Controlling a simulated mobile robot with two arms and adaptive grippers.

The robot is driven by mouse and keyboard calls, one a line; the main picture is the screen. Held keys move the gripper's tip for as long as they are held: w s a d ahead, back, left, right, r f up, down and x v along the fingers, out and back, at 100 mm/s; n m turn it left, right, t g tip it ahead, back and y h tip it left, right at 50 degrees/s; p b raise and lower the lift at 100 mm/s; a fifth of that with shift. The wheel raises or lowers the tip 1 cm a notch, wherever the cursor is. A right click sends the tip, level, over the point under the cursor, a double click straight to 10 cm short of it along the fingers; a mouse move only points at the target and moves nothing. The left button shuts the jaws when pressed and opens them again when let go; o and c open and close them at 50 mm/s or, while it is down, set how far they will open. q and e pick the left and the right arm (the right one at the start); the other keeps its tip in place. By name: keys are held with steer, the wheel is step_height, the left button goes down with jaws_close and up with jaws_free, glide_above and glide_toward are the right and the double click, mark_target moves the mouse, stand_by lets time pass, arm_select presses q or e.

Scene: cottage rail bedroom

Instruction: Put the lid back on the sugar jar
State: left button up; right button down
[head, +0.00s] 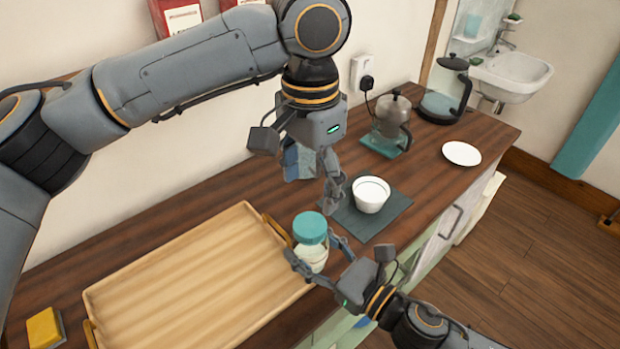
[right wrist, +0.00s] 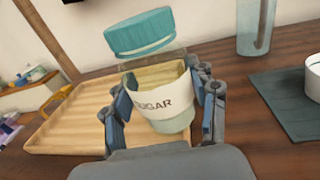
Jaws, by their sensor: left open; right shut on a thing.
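The sugar jar (head: 313,258) is a clear jar with a white label reading SUGAR, also in the right wrist view (right wrist: 163,101). My right gripper (head: 312,249) is shut around the jar body, one finger on each side. I cannot tell whether the jar touches the counter. My left gripper (head: 332,204) is open and empty, pointing down behind the jar and beside the white bowl.
A wooden tray (head: 190,285) lies left of the jar. A white bowl (head: 371,195) stands on a dark mat (head: 366,225). Behind are a French press (head: 391,122), a kettle (head: 443,95) and a white plate (head: 461,153). A yellow sponge (head: 44,328) lies at front left.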

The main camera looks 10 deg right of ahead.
mark_target(310, 224)
arm_select(q)
steer(key=shift+f, duration=4.05)
steer(key=c, duration=1.2)
steer(key=shift+m, duration=1)
steer(key=o, duration=1.4)
steer(key=shift+c, duration=0.2)
step_height(310, 224, up, 12)
